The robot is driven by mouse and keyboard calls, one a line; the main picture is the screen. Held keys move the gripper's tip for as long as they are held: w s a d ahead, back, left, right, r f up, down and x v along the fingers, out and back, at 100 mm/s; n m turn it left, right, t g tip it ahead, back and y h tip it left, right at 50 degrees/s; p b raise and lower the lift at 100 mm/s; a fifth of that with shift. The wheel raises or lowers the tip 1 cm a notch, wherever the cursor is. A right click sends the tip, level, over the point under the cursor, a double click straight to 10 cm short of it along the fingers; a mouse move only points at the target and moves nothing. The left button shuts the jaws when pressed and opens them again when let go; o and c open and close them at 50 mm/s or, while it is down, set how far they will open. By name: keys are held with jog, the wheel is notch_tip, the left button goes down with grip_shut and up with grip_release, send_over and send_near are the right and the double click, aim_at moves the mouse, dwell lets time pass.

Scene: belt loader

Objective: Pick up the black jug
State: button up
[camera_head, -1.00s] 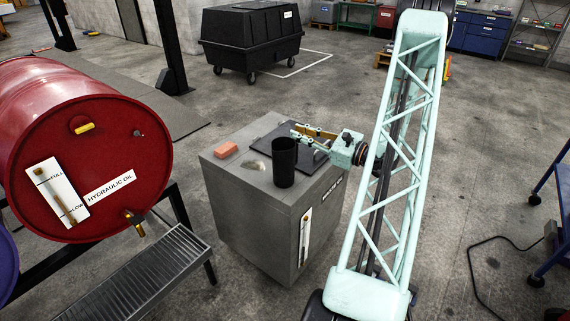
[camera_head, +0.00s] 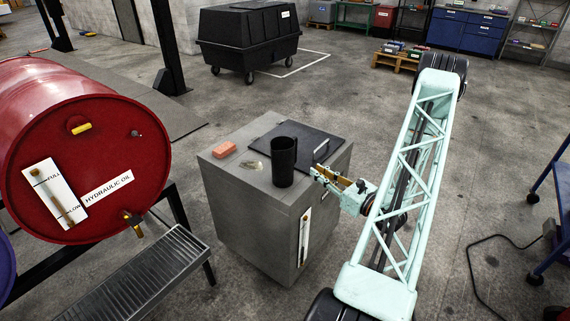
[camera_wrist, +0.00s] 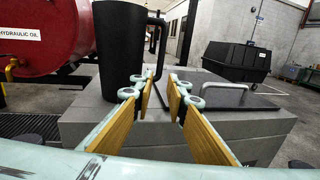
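The black jug (camera_head: 283,163) stands upright on top of the grey cabinet (camera_head: 255,205), near its front edge. In the wrist view the jug (camera_wrist: 120,45) is at the left, with its handle (camera_wrist: 157,45) on its right side, towards the middle. My gripper (camera_head: 317,174) is at the cabinet's right side, to the right of the jug and apart from it. In the wrist view my gripper (camera_wrist: 160,90) is open, with nothing between its yellow-padded fingers. The jug stands beyond and left of the fingertips.
A dark lid with a handle (camera_head: 300,138) lies on the cabinet behind the jug. An orange block (camera_head: 223,150) and a small pale patch (camera_head: 253,166) lie left of it.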

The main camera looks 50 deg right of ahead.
jog(key=shift+w, duration=0.15)
jog(key=shift+w+d+b, duration=0.2)
jog(key=shift+w+d, duration=0.1)
jog(key=shift+w, duration=1.05)
jog(key=shift+w+d+b, duration=0.15)
jog(key=shift+w+d, duration=0.1)
jog(key=shift+w, duration=1.1)
jog(key=shift+w+d+b, duration=0.2)
jog(key=shift+w+d, duration=0.1)
jog(key=shift+w, duration=1.05)
jog(key=shift+w, duration=0.1)
jog(key=shift+w+d+f+b, duration=0.1)
jog(key=shift+w+d+b, duration=0.1)
jog(key=shift+w, duration=0.65)
jog(key=shift+w+d+r+b, duration=0.1)
jog(key=shift+w+b, duration=0.1)
jog(key=shift+w, duration=0.6)
jog(key=shift+w+d+f+b, duration=0.1)
jog(key=shift+w+b, duration=0.1)
jog(key=shift+w, duration=0.65)
grip_shut()
